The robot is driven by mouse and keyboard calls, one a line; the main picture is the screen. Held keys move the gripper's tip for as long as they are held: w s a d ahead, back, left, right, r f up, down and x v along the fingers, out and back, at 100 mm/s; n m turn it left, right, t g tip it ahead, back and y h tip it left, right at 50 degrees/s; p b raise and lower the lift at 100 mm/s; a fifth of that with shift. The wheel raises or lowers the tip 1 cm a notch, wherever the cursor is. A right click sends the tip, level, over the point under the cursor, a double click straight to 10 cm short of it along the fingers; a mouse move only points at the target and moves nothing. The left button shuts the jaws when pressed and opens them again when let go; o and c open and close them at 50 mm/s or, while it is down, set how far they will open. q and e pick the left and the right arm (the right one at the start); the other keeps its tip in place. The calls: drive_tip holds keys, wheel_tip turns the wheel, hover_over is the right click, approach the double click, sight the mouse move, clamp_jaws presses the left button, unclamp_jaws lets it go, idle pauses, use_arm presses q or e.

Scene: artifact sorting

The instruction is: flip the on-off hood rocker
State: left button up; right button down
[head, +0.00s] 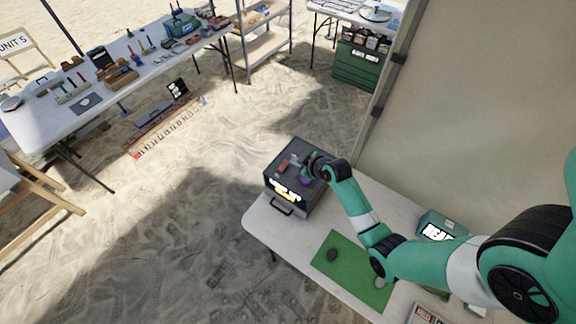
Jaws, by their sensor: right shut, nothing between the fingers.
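The hood seems to be the dark grey box (311,204) at the far left end of the near table. It has a brightly lit panel and a dark handle on its front. My right gripper (297,164) is over the top of this box, shut and empty. A small reddish-brown piece (283,163) lies or sits on the box top just left of the gripper. The on-off rocker is too small to make out, and my wrist covers part of the top. I cannot tell whether the fingers touch anything. My left gripper is not in view.
The near table (262,226) carries a green mat (335,246) with dark stones, and a teal box (436,226) with a lit display. A tan canvas wall (470,110) rises behind it. A tool-covered table (45,120) stands far left across open sand.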

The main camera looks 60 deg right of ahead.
drive_tip(key=b, duration=0.3)
hover_over(283, 162)
drive_tip(key=s+a, duration=0.3)
drive_tip(key=f, duration=0.5)
drive_tip(key=shift+w+d+f, duration=0.2)
drive_tip(key=shift+d+f, duration=0.05)
drive_tip(key=shift+s+d+f+b, duration=0.1)
drive_tip(key=shift+d+f+b, duration=0.15)
drive_tip(key=shift+f, duration=0.4)
drive_tip(key=shift+d+f+b, duration=0.15)
drive_tip(key=shift+f+b, duration=0.1)
drive_tip(key=shift+f, duration=0.35)
drive_tip(key=shift+d+f, duration=0.2)
drive_tip(key=shift+f, duration=0.25)
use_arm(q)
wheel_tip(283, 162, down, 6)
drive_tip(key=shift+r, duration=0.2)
